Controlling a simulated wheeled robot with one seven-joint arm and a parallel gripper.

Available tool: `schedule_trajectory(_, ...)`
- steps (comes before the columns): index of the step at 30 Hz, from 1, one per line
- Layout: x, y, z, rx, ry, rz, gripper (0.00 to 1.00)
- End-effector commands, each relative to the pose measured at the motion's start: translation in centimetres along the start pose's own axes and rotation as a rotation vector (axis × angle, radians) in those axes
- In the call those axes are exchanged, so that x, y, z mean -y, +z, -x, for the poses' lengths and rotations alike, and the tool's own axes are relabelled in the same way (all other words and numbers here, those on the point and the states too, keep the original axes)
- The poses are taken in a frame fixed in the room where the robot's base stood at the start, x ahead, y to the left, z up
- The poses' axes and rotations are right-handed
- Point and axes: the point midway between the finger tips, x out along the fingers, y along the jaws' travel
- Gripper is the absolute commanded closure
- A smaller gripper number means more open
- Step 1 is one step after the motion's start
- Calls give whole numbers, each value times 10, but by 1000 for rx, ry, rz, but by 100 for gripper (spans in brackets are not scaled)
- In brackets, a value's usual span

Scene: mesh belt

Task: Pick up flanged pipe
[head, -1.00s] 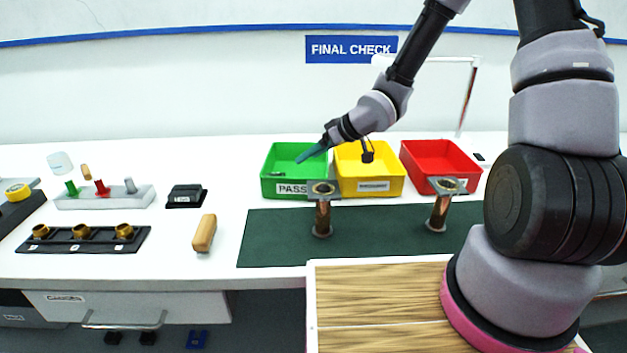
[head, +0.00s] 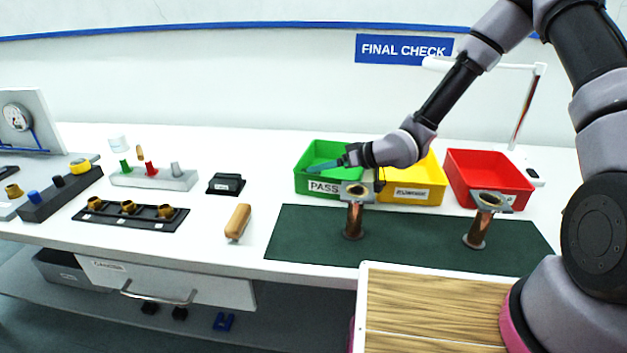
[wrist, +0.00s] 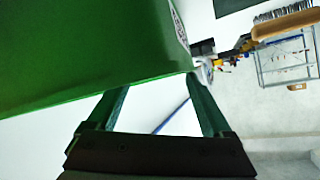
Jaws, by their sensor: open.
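Two flanged pipes stand upright on the dark green mat (head: 400,258), each a copper-coloured tube with a square grey flange on top. The left flanged pipe (head: 354,218) is in front of the green and yellow bins. The right flanged pipe (head: 480,226) is in front of the red bin. My gripper (head: 318,168) is over the green bin (head: 301,181), pointing left, above and behind the left pipe. In the wrist view my gripper (wrist: 155,100) has its two fingers apart with nothing between them, close to the green bin wall (wrist: 80,50). No pipe shows in the wrist view.
The yellow bin (head: 436,177) and red bin (head: 488,183) stand right of the green bin. A wooden-handled tool (head: 238,222), a black box (head: 226,184) and a black rack of brass fittings (head: 130,222) lie left. The mat between the two pipes is clear.

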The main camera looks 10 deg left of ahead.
Motion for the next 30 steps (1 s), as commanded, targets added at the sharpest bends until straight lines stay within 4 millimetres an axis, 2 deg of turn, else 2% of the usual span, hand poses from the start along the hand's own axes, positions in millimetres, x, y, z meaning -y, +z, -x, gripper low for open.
schedule_trajectory(3,-2,6,-18,13,1,-5,23)
schedule_trajectory(6,-3,9,-26,19,4,-8,23)
schedule_trajectory(13,-2,12,-27,23,3,-9,23)
schedule_trajectory(14,-2,12,-27,24,3,-9,4)
schedule_trajectory(15,-2,12,-27,24,3,-9,19)
schedule_trajectory(20,-1,13,-27,25,2,-9,80)
schedule_trajectory(21,-2,13,-26,25,3,-9,96)
schedule_trajectory(22,-2,13,-26,25,3,-10,100)
schedule_trajectory(30,-5,12,-26,22,9,-14,100)
